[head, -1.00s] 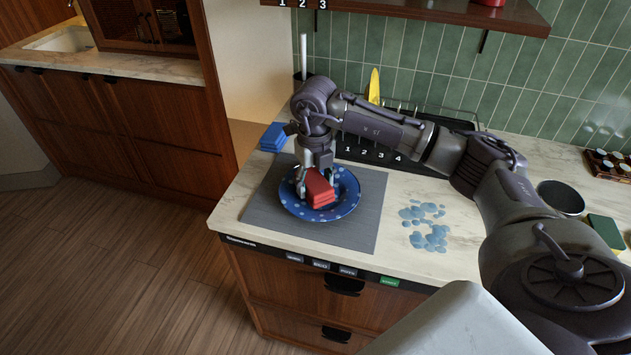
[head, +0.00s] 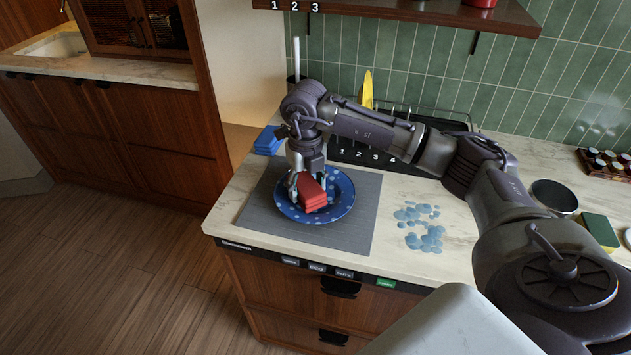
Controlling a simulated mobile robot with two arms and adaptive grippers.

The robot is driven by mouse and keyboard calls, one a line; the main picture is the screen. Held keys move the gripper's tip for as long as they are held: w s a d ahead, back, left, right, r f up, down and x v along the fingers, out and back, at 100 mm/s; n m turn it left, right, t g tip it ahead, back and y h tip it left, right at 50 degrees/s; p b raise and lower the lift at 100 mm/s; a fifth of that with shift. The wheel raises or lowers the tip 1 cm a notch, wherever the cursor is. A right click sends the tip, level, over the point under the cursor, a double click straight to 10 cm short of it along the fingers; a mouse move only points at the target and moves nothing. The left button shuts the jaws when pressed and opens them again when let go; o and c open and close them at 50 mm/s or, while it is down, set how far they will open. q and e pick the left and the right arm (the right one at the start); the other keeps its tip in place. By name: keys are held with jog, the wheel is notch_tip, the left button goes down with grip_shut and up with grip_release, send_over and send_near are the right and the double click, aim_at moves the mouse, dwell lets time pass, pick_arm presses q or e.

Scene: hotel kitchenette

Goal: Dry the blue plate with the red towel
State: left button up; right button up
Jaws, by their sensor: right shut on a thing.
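The blue plate (head: 341,203) with pale dots lies on a grey mat (head: 258,215) on the counter. The folded red towel (head: 312,195) is over the plate's middle. My right gripper (head: 302,187) points down over the plate and is shut on the red towel. The gripper hides part of the plate and the towel's far side. Light dots show on the plate; I cannot tell whether they are water drops or pattern. My left gripper is not in view.
A blue folded cloth (head: 268,140) lies behind the mat. A black dish rack (head: 375,152) marked with numbers holds a yellow plate (head: 367,88). Water puddles (head: 420,226) lie right of the mat. A dark bowl (head: 554,197) and a sponge (head: 599,232) are at the right.

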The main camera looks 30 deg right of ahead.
jog(key=shift+s+d+f+b, duration=0.15)
jog(key=shift+d+b, duration=0.4)
jog(key=shift+d, duration=1.55)
jog(key=shift+a+p, duration=0.4)
jog(key=shift+a, duration=1.65)
jog(key=shift+d+b, duration=0.4)
jog(key=shift+d, duration=1.65)
jog(key=shift+a+r, duration=0.2)
jog(key=shift+a, duration=1.9)
jog(key=shift+d, duration=0.15)
jog(key=shift+d+f, duration=0.2)
jog(key=shift+d, duration=1.8)
